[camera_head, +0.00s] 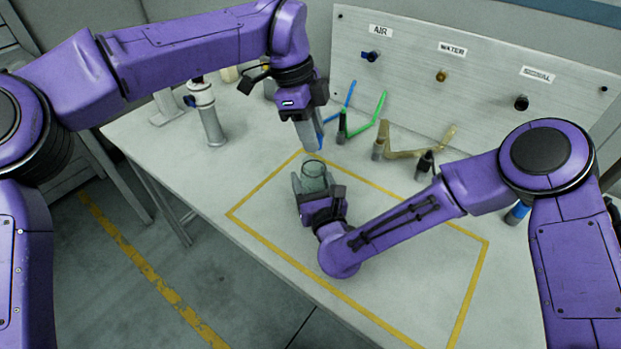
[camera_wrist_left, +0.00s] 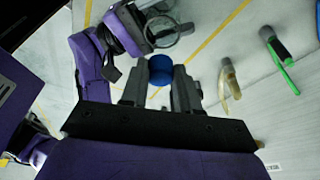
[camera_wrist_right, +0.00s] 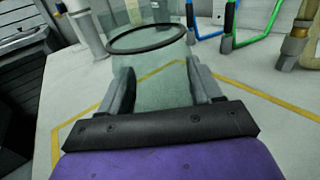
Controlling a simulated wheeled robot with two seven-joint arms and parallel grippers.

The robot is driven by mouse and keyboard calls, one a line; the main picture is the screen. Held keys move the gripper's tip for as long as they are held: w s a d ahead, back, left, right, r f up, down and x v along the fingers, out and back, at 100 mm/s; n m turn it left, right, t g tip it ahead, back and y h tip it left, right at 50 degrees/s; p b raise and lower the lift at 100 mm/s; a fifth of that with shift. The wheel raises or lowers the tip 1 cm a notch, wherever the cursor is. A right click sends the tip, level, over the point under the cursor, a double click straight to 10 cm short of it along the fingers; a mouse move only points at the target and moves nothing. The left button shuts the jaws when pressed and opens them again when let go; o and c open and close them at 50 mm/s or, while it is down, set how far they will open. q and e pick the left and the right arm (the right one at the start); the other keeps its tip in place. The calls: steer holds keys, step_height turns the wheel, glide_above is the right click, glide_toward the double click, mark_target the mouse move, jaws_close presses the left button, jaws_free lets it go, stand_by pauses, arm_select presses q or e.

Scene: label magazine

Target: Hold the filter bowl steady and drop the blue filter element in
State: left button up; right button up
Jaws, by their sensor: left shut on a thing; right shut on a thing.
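The clear greenish filter bowl (camera_head: 314,174) stands open end up on the table, with a dark ring at its rim in the right wrist view (camera_wrist_right: 150,38). My right gripper (camera_head: 316,186) is shut around the bowl's sides, one finger on each side. My left gripper (camera_head: 312,143) is above the table, just beyond the bowl's rim in the head view. It is shut on the blue filter element (camera_wrist_left: 160,70), which sits between its fingertips in the left wrist view. The element is mostly hidden by the fingers in the head view. It appears apart from the bowl.
An upright panel (camera_head: 470,100) with AIR, WATER and SIGNAL ports stands at the back. A grey cylindrical fixture (camera_head: 208,115) stands at left. The yellow-outlined table area (camera_head: 400,290) is clear in front.

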arm_select(q)
steer(key=shift+f, duration=0.7)
steer(key=o, duration=1.1)
steer(key=v, duration=1.2)
arm_select(e)
steer(key=o, duration=1.2)
steer(key=shift+s, duration=0.15)
